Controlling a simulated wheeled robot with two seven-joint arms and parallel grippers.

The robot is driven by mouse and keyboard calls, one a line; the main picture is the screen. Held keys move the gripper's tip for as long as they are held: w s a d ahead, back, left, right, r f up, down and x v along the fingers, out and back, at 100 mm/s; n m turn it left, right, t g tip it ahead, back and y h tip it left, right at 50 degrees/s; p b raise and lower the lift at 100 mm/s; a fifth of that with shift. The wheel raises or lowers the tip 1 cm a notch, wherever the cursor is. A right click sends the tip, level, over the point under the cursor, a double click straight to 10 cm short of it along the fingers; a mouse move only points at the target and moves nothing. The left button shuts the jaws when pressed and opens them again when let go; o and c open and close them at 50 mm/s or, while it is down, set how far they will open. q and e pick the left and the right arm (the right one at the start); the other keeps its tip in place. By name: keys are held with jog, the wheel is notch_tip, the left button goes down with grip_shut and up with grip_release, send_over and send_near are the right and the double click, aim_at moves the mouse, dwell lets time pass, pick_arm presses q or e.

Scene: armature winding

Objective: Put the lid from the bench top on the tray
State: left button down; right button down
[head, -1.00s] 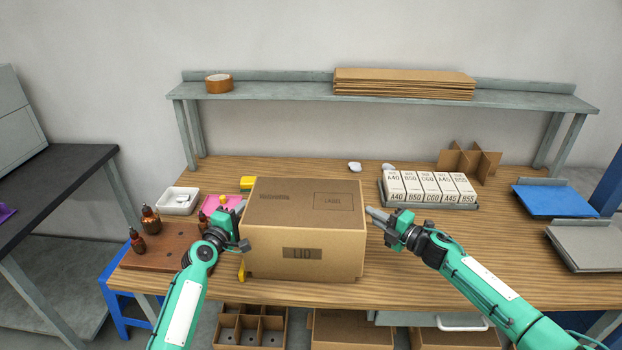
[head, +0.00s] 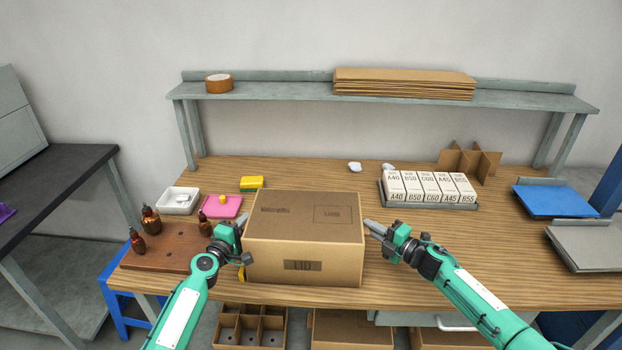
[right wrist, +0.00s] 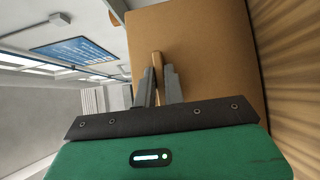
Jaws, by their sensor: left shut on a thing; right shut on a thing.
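The lid (head: 304,235) is a large brown cardboard box shape with a label on its front, at the middle of the bench's front edge. My left gripper (head: 240,225) is at its left side and shut on it. My right gripper (head: 372,226) is at its right side; the right wrist view shows its fingers (right wrist: 157,88) shut on a narrow strip of the lid's cardboard (right wrist: 195,45). I cannot tell whether the lid touches the bench top (head: 450,260). The grey tray (head: 437,207), holding several white labelled boxes, stands behind to the right.
A yellow sponge (head: 252,183), pink pad (head: 221,206), white dish (head: 177,201) and brown bottles (head: 150,220) lie left. A cardboard divider (head: 470,160) stands behind the tray. A shelf (head: 290,95) spans the back.

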pick_arm(q)
jog(key=c, duration=1.4)
grip_release()
jog(key=v, duration=1.2)
pick_arm(e)
jog(key=shift+r, duration=0.3)
jog(key=c, duration=1.4)
grip_release()
